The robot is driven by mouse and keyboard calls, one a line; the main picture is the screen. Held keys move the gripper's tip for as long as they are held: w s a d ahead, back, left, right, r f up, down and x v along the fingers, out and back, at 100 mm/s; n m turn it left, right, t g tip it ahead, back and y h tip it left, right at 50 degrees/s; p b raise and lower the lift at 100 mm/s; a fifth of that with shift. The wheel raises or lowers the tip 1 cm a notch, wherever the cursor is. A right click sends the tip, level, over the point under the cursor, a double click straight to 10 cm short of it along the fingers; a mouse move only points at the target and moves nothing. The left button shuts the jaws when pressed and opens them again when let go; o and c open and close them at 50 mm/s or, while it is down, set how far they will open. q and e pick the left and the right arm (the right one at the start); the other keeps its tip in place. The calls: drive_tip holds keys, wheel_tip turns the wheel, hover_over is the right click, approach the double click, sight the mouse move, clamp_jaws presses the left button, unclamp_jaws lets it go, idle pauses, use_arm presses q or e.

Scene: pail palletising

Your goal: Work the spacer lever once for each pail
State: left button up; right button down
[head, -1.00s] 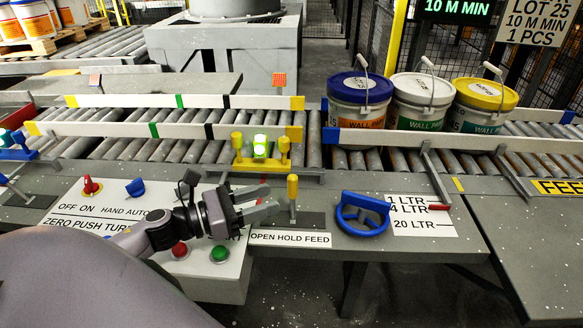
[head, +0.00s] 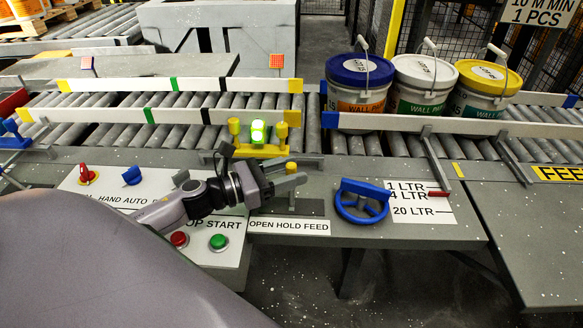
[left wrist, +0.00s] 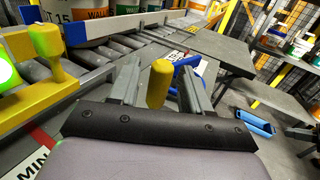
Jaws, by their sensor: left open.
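The spacer lever (head: 291,168) has a yellow knob and stands behind the "OPEN HOLD FEED" label (head: 289,226). My left gripper (head: 289,183) is at the lever with its jaws open. In the left wrist view the yellow knob (left wrist: 159,82) sits between the two spread fingers, with a gap visible on either side. Three pails stand in a row on the conveyor: one with a blue lid (head: 359,98), one with a white lid (head: 423,87) and one with a yellow lid (head: 481,91).
A lit green lamp (head: 258,132) sits between yellow posts behind the lever. A blue handwheel (head: 361,203) is to the right, beside a litre scale (head: 420,203). A control panel with red (head: 179,239) and green (head: 219,242) buttons lies front left. White rails line the roller conveyor.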

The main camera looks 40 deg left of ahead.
use_arm(q)
drive_tip(key=shift+w+d, duration=0.2)
drive_tip(key=shift+w, duration=0.1)
clamp_jaws()
